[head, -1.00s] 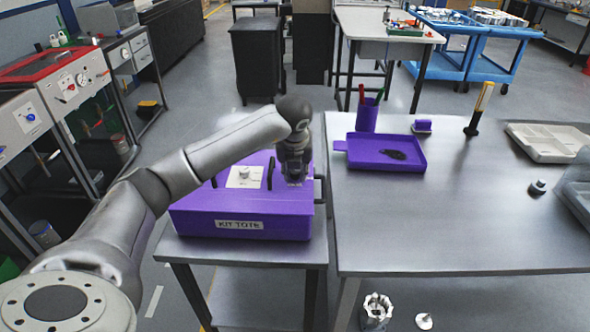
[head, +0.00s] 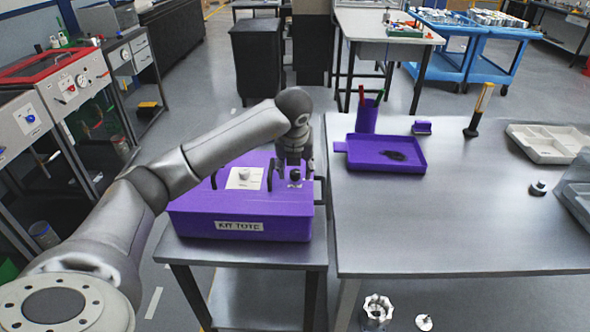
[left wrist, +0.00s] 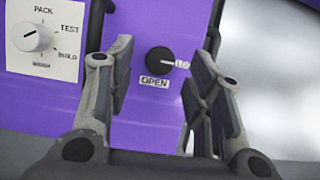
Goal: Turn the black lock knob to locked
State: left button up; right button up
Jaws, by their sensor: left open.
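The black lock knob (head: 295,174) is on the lid of the purple tote (head: 240,226), near its right side. In the left wrist view the round black knob (left wrist: 160,60) has an OPEN label below it. A pale mark at its right side points toward a second label, partly hidden by a finger; only its first letters show. My left gripper (head: 296,167) is over the knob, pointing down. In the left wrist view its open fingers (left wrist: 161,68) stand either side of the knob, apart from it, with nothing between them gripped. My right gripper is out of view.
A white dial (left wrist: 29,37) on a PACK/TEST/BUILD plate is left of the knob. A black handle (head: 270,175) stands between them. A metal table (head: 450,220) with a purple tray (head: 362,167) is to the right.

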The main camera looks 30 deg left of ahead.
pick_arm(q)
jog(key=v, duration=1)
jog(key=shift+s+d, duration=0.1)
